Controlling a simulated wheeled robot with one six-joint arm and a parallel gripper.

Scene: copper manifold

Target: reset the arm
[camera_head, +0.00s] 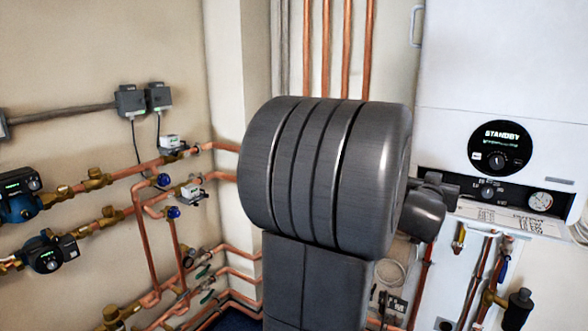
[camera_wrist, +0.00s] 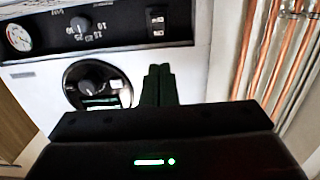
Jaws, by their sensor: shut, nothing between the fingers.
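My gripper (camera_wrist: 158,84) shows in the wrist view, its two dark fingers together and empty. The fingertips appear in front of the white boiler, beside its round black dial (camera_wrist: 98,84); I cannot tell the distance. In the head view my own large grey arm link fills the middle and hides what is behind it. A smaller dark part of my arm shows at its right, in front of the boiler's left edge. The gripper's fingers cannot be made out there.
The white boiler (camera_head: 490,60) stands at right, its round dial (camera_head: 502,148) reading STANDBY, with a pressure gauge (camera_head: 540,201) below. Copper pipes (camera_head: 347,45) run up the wall behind my arm. Pumps (camera_head: 48,252), valves and pipework line the left wall.

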